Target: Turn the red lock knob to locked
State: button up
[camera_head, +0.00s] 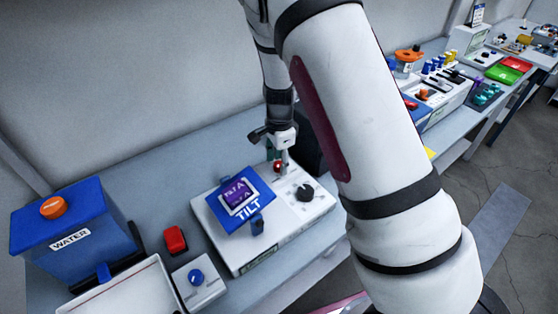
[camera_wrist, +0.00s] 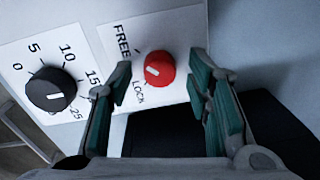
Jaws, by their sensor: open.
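The red lock knob (camera_wrist: 160,68) sits on a white panel between the printed words FREE, to its upper left, and LOCK, to its lower left. Its white pointer mark is on its left side; I cannot tell exactly which word it points to. My gripper (camera_wrist: 160,82) is open, with one green-padded finger on each side of the knob in the picture. I cannot tell whether either finger touches it. In the head view the red knob (camera_head: 278,167) shows just below my gripper (camera_head: 281,155), at the back of the white TILT device (camera_head: 235,262).
A black dial (camera_wrist: 51,89) numbered from 0 to 25 is left of the red knob. A tilted blue TILT display (camera_head: 228,215) stands on the device. A blue WATER box (camera_head: 65,220), red block (camera_head: 175,240) and blue-knobbed box (camera_head: 205,293) are to the left.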

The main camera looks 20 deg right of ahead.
jog(key=shift+f, duration=0.1)
grip_shut()
jog(key=shift+n, duration=0.3)
jog(key=n, duration=0.3)
jog(key=shift+n+b, duration=0.35)
jog(key=shift+n, duration=0.05)
jog(key=n, duration=0.4)
jog(key=shift+w+n+b, duration=0.1)
jog(key=shift+n+b, duration=0.2)
jog(key=shift+b, duration=0.1)
jog(key=n, duration=0.4)
jog(key=shift+b, duration=0.4)
jog(key=shift+n, duration=2.4)
